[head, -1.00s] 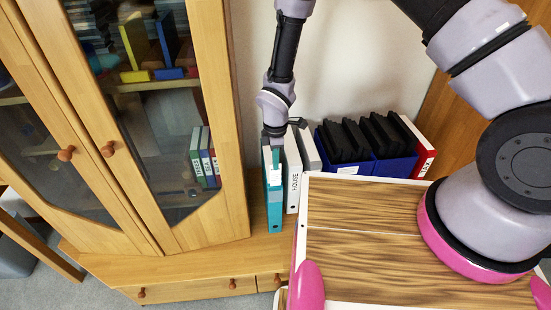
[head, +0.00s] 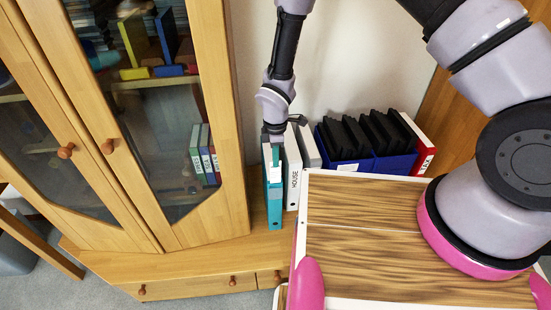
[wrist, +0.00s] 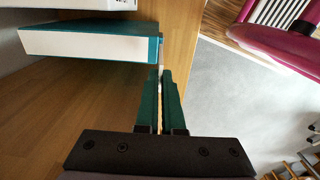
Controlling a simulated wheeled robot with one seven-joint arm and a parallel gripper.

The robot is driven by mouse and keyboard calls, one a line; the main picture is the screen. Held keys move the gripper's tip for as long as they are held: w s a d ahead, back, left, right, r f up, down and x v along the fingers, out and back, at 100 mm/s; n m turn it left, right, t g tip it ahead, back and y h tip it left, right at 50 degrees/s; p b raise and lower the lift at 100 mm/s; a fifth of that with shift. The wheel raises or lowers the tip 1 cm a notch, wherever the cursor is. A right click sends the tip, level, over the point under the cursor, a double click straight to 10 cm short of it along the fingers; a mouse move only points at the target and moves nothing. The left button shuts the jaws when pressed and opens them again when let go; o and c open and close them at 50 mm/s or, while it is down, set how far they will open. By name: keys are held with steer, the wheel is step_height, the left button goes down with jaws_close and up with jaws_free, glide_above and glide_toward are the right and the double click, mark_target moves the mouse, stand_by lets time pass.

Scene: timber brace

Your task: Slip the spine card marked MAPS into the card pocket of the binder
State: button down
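The teal binder (head: 274,208) stands upright on the low cabinet, at the left end of a row. In the wrist view the teal binder (wrist: 152,50) lies across the upper left, showing a broad white face. My gripper (head: 275,147) is at the binder's upper part in the head view. In the wrist view its two teal fingers (wrist: 160,100) are nearly together on a thin pale edge, which looks like the spine card. A small white patch (head: 275,174), seemingly the card, shows below the fingers. Its lettering cannot be read, and the pocket opening cannot be made out.
A white binder marked HOUSE (head: 292,180) stands right beside the teal one. Blue holders with black items (head: 395,163) and a red binder (head: 424,150) stand farther right. A glass-door cabinet (head: 225,130) rises close on the left. Open floor (wrist: 235,90) shows in the wrist view.

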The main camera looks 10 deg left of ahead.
mark_target(275, 182)
steer(key=shift+f, duration=4.3)
steer(key=shift+c, duration=2.4)
jaws_free()
steer(key=shift+r, duration=4.05)
